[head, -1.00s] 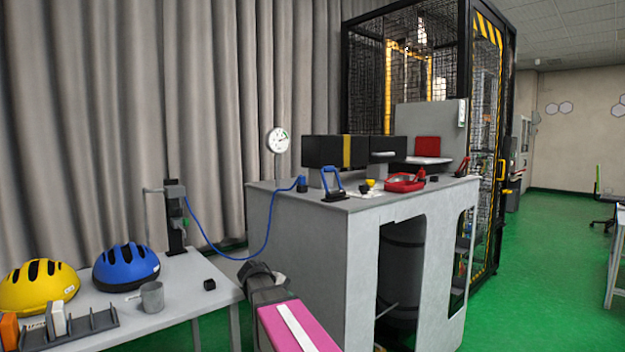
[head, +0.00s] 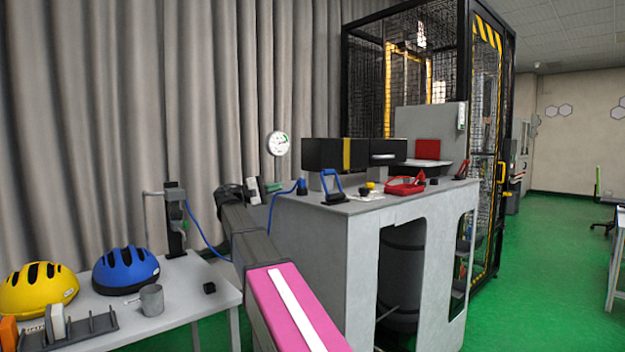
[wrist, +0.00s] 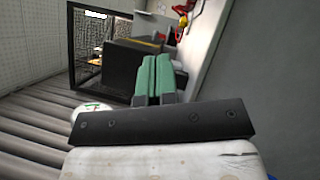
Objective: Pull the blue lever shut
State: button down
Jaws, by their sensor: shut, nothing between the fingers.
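The blue lever (head: 333,186) is a blue loop handle standing up, slightly tilted, from a black base on the front left part of the grey bench top. My gripper (head: 274,187) is at the bench's left end, to the left of the lever and apart from it. Its green fingers (wrist: 155,78) are together and empty in the wrist view. I cannot make out the blue lever in the wrist view.
A blue cable (head: 204,238) hangs behind my arm. Helmets (head: 126,269) lie on the left table.

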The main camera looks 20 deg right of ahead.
jog(key=x, duration=0.4)
jog(key=s+x, duration=0.1)
jog(key=x, duration=0.3)
jog(key=s+x, duration=0.1)
jog(key=x, duration=0.3)
jog(key=shift+a+r, duration=0.15)
jog(key=shift+r, duration=0.15)
jog(key=shift+s+d+r, duration=0.2)
jog(key=shift+s+d, duration=0.1)
jog(key=shift+d, duration=0.1)
